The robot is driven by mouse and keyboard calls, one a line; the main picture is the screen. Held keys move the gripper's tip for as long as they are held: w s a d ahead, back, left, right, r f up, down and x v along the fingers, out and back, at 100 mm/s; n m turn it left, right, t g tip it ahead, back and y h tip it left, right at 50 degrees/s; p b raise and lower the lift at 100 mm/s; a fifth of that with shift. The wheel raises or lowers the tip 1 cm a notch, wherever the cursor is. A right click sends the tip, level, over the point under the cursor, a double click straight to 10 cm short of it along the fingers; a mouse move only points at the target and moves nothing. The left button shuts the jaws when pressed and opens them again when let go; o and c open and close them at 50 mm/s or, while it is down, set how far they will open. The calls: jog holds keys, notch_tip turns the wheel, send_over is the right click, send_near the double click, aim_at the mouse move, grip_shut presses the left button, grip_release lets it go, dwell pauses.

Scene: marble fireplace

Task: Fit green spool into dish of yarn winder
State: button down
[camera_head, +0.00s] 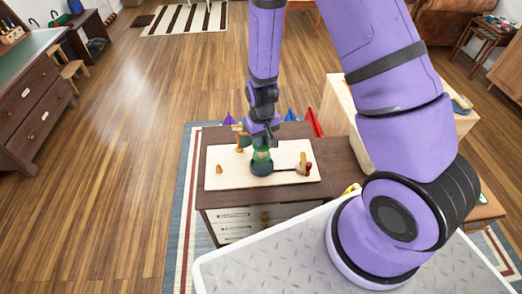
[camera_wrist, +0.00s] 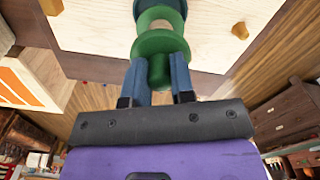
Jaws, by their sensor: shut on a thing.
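The yarn winder has a pale wooden base board (camera_head: 225,178) on top of the dark cabinet. Its dark teal dish (camera_head: 262,170) is near the middle of the board. The green spool (camera_head: 262,155) is upright at the dish, with a beige core between green flanges. It also shows in the wrist view (camera_wrist: 160,43). My gripper (camera_head: 261,139) comes down from above. In the wrist view its two blue-grey fingers (camera_wrist: 159,80) are shut on the spool's green end. The spool's lower end is hidden, so I cannot tell whether it is seated in the dish or just above it.
A dark arm runs from the dish to a wooden crank knob (camera_head: 303,167) at the right. A wooden post (camera_head: 240,138) stands behind the spool, and a small peg (camera_head: 219,169) at the left. Purple, blue and red pointed things (camera_head: 314,123) are behind the board.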

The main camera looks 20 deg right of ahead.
aim_at(262, 149)
jog(key=shift+f, duration=2.65)
jog(key=shift+f, duration=0.2)
jog(key=c, duration=1)
grip_release()
jog(key=shift+r, duration=0.1)
